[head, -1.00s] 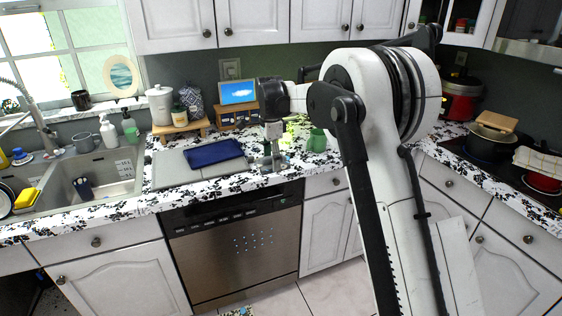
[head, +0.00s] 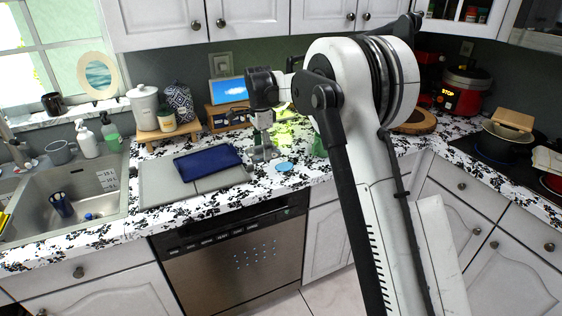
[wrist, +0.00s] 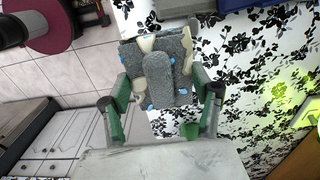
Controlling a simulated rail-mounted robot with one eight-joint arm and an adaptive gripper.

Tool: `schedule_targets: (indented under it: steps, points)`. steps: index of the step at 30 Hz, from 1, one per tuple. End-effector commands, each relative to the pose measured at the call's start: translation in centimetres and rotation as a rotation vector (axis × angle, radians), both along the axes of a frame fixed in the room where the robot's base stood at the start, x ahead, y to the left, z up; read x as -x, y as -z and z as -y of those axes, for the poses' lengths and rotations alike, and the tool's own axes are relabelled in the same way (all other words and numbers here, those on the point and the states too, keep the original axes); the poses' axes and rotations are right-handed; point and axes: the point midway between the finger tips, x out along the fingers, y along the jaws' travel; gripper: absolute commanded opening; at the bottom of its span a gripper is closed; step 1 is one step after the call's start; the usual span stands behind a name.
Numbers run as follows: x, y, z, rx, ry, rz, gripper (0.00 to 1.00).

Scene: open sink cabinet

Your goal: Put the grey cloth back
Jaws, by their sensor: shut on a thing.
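My gripper (wrist: 163,100) has green fingers on both sides of a bunched grey cloth (wrist: 160,72) with pale and blue patches in the wrist view. The fingers are shut on the cloth. In the head view my gripper (head: 262,142) points down over the counter, beside the right end of the grey mat (head: 165,190). A small grey shape, the cloth (head: 264,154), shows at its tip. I cannot tell whether the cloth touches the counter.
A folded blue cloth (head: 208,161) lies on the mat. A light blue disc (head: 284,167) and a green mug (head: 319,147) are right of my gripper. A small wooden shelf with a screen (head: 227,91) stands behind. The sink (head: 75,195) is at left.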

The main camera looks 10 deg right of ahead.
Motion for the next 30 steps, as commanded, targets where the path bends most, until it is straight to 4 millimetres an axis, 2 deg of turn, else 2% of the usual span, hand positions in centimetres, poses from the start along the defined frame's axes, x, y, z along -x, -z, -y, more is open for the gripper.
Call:
schedule_targets:
  steps: [9,15,23,30]
  points:
    - [-3.6,3.8,5.4,0.000,0.003,0.000,0.39]
    - [-5.2,5.5,7.7,0.000,0.001,0.000,0.39]
    - [-5.6,6.8,8.4,0.000,-0.001,0.000,0.39]
    - [-5.6,9.7,8.4,0.000,0.000,0.000,0.39]
